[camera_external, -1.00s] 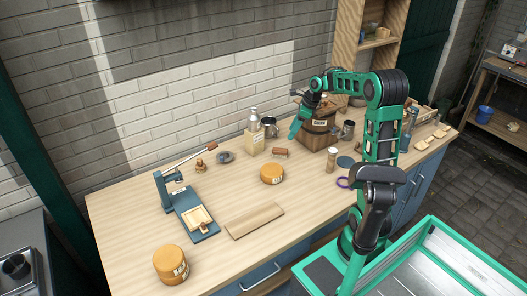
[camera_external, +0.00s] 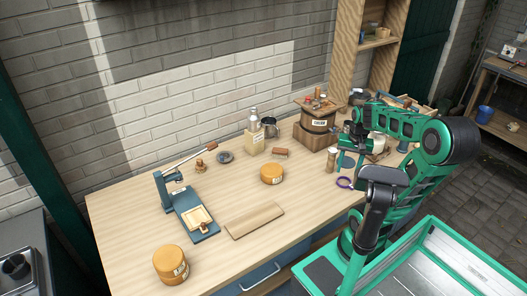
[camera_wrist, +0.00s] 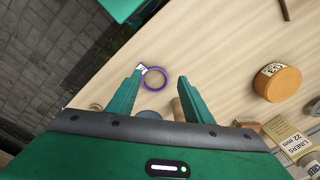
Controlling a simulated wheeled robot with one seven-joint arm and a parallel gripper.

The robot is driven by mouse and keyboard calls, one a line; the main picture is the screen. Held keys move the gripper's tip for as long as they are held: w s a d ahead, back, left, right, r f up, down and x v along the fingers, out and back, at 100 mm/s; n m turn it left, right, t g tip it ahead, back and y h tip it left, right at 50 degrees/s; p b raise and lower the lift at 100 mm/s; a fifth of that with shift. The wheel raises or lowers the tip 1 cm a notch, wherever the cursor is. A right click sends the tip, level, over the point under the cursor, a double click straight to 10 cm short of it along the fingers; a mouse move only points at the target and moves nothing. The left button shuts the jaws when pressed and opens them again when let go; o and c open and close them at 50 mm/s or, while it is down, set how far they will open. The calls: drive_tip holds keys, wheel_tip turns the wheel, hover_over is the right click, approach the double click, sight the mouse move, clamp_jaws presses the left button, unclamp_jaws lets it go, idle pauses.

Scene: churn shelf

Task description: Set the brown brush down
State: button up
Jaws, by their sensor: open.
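A small brown piece that looks like the brown brush (camera_external: 280,152) lies on the wooden worktop (camera_external: 120,222), just right of the cream labelled box. It also shows in the wrist view (camera_wrist: 246,124), partly cut off by my gripper's body. My gripper (camera_external: 350,143) is over the right part of the worktop, clear of the brush. In the wrist view my gripper (camera_wrist: 160,76) has its two green fingers spread, with nothing held between them. A purple ring (camera_wrist: 153,79) lies on the worktop below the fingertips.
An orange labelled tub (camera_external: 272,174) and a wooden board (camera_external: 254,221) lie near the middle. A barrel (camera_external: 318,122) with small things on top stands behind my gripper. A small jar (camera_external: 330,160) stands close to it. A blue press (camera_external: 187,208) is at left.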

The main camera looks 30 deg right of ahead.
drive_tip(key=s+f+n, duration=0.1)
drive_tip(key=s+n, duration=0.2)
drive_tip(key=s, duration=0.3)
drive_tip(key=shift+f+g, duration=0.35)
drive_tip(key=shift+g, duration=0.05)
idle(0.8)
